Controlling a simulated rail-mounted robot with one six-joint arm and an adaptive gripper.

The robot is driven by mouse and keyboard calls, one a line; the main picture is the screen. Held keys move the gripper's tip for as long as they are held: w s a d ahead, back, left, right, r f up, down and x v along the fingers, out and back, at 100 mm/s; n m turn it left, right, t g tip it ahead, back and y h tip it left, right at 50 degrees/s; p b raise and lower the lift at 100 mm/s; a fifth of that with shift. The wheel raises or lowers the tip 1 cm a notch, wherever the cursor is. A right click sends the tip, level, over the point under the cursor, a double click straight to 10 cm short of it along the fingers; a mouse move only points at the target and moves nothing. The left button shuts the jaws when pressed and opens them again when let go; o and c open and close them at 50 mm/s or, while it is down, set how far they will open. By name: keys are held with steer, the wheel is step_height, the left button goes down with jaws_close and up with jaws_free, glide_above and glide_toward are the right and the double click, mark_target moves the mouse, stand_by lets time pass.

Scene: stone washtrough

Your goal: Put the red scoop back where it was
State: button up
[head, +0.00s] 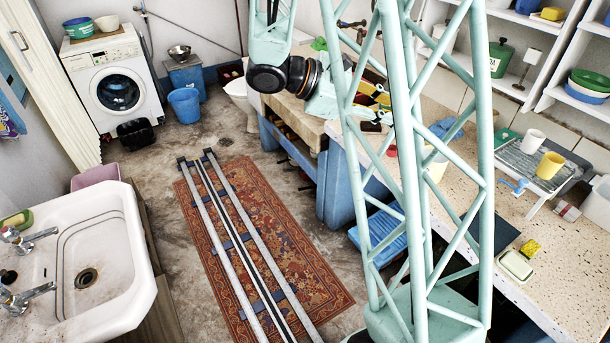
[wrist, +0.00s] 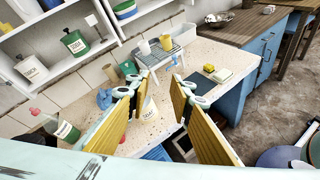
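My gripper (wrist: 160,88) is open, its two yellow-padded fingers wide apart with nothing held between them. In the head view my gripper (head: 374,95) is over the worktop, partly behind my lattice arm. A small red patch (wrist: 122,139) shows beside the left finger in the wrist view, mostly hidden; it may be the red scoop, but I cannot tell. A small red spot (head: 391,151) also shows on the worktop in the head view. A white labelled tub (wrist: 150,108) stands on the worktop, seen between the fingers.
A rack (head: 540,160) holds a white mug and a yellow mug (head: 550,165). A light blue item (head: 517,186), a yellow sponge (head: 530,247) and a soap dish (head: 516,265) lie nearby. A green canister (head: 501,58) stands on the shelf. A red-capped bottle (wrist: 65,130) stands left of my fingers.

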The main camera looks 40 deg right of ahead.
steer(key=s+a+r+m+t+y, duration=0.2)
steer(key=s+a+r+t+y, duration=0.1)
steer(key=a, duration=0.9)
steer(key=s+a+r+m+t+y, duration=0.2)
steer(key=s+a+r+t+y, duration=0.1)
steer(key=a, duration=1)
steer(key=s+a+r+m+t+y, duration=0.3)
steer(key=s+a, duration=0.5)
steer(key=a, duration=0.5)
steer(key=t+y, duration=0.1)
steer(key=y, duration=0.1)
steer(key=shift+a+r+y, duration=0.15)
steer(key=shift+r+y, duration=0.15)
steer(key=shift+y, duration=0.1)
